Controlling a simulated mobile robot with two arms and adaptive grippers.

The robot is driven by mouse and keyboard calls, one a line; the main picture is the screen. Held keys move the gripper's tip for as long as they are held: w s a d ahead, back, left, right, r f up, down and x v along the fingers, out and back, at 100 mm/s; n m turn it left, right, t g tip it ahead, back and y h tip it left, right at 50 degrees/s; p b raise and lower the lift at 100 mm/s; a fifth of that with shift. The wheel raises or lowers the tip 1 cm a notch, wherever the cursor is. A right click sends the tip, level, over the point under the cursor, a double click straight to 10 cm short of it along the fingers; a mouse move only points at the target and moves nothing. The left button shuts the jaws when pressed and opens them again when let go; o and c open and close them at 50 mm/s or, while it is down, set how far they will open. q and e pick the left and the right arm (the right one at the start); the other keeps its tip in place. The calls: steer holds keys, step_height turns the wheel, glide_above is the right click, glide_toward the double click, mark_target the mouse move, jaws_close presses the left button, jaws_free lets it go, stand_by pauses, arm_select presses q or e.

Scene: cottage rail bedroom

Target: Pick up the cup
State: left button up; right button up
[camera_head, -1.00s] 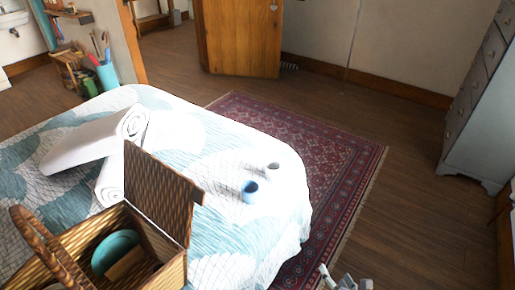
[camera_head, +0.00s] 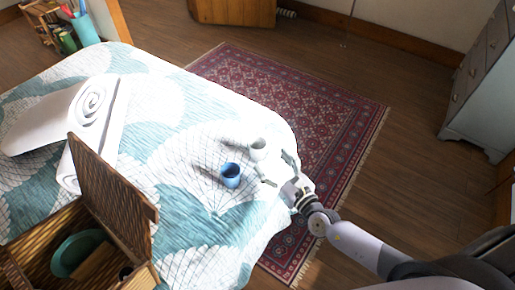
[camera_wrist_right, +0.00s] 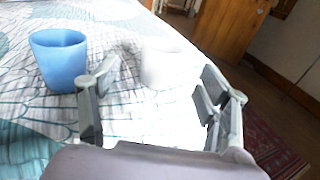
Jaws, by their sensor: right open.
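A blue cup (camera_head: 230,176) stands upright on the bed, near its right edge. A white cup (camera_head: 258,150) stands just behind it and to its right. My right gripper (camera_head: 278,170) is open and empty, at the bed's edge just right of the two cups. In the right wrist view the white cup (camera_wrist_right: 162,64) lies ahead between the open fingers (camera_wrist_right: 160,100), and the blue cup (camera_wrist_right: 60,62) is left of the left finger. The white cup is pale and blurred against the bright bedding. My left gripper is not in view.
The bed (camera_head: 190,225) has a teal and white cover. An open wicker basket (camera_head: 115,200) and rolled white towels (camera_head: 92,115) are at the left. A red patterned rug (camera_head: 330,120) lies beyond the bed. A grey dresser (camera_head: 485,90) stands far right.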

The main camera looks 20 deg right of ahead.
mark_target(263, 150)
steer(key=b+x, duration=0.1)
steer(key=x, duration=0.8)
steer(key=shift+w+d, duration=0.15)
steer(key=shift+d, duration=0.05)
steer(key=c, duration=1.3)
